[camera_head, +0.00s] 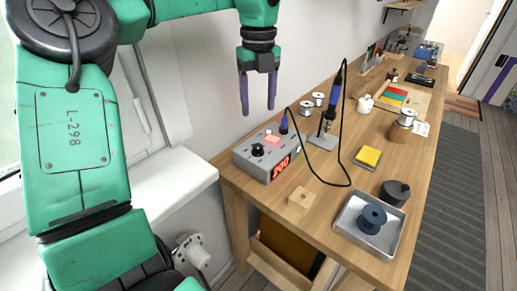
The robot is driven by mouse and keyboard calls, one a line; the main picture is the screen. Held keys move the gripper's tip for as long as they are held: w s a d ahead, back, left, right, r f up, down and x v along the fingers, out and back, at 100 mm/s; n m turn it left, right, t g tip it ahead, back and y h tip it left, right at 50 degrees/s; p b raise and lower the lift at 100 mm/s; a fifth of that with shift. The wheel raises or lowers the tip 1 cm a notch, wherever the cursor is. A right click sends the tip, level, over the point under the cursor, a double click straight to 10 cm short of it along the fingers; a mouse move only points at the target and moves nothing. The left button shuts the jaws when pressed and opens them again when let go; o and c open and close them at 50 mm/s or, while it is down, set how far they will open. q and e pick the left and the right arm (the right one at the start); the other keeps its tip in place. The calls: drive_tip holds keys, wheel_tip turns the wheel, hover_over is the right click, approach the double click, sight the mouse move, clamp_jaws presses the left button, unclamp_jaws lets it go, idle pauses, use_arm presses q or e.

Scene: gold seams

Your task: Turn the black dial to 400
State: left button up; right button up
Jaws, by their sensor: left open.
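The black dial (257,150) sits on top of a grey soldering station (262,166) at the near left corner of the wooden bench. The station's front display (282,167) shows red digits that look like 200, though they are small. A lit red button is beside the dial on the top. My left gripper (258,109) is open and empty, pointing down. Its two dark blue fingers hang above the station, apart from the dial. My right gripper is not in view.
A blue soldering iron (332,105) stands upright in its holder right of the station, its black cable looping over the bench. A wooden block (301,199), yellow sponge (370,155) and metal tray (346,224) with a blue spool (372,219) lie nearby. A white wall runs behind.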

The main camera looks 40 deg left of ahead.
sight(258, 147)
use_arm(q)
wheel_tip(258, 147, down, 12)
drive_tip(key=shift+f, duration=0.2)
clamp_jaws()
